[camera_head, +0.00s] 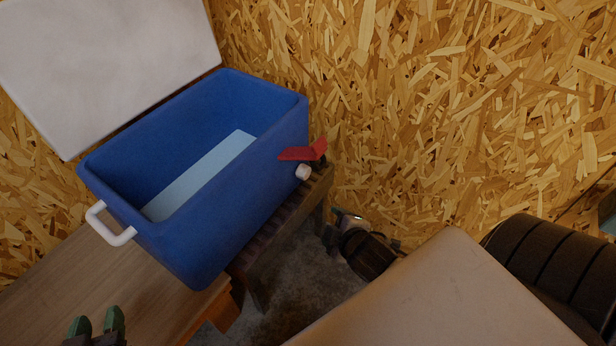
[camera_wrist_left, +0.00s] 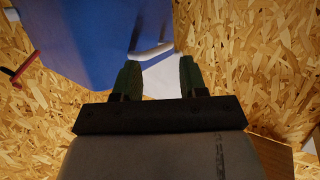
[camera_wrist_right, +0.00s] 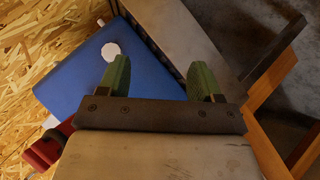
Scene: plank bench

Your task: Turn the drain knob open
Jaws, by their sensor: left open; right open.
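The blue cooler (camera_head: 265,185) stands on the bench with its white lid (camera_head: 110,65) open and a pale layer on its floor. A round white knob (camera_head: 303,172), seemingly the drain knob, sticks out low on its right end. The right wrist view shows it as a white disc (camera_wrist_right: 111,51) on the blue face, beyond the fingers. My right gripper (camera_head: 339,226) is open and empty, right of and below the knob, apart from it. My left gripper (camera_head: 97,325) is open and empty, near the cooler's white handle (camera_head: 110,226), not touching it.
A red piece (camera_head: 303,152) with a dark part sits just above the knob; red also shows in the right wrist view (camera_wrist_right: 48,150). The plank bench (camera_head: 60,290) runs under the cooler. A chipboard wall (camera_head: 450,100) closes the back.

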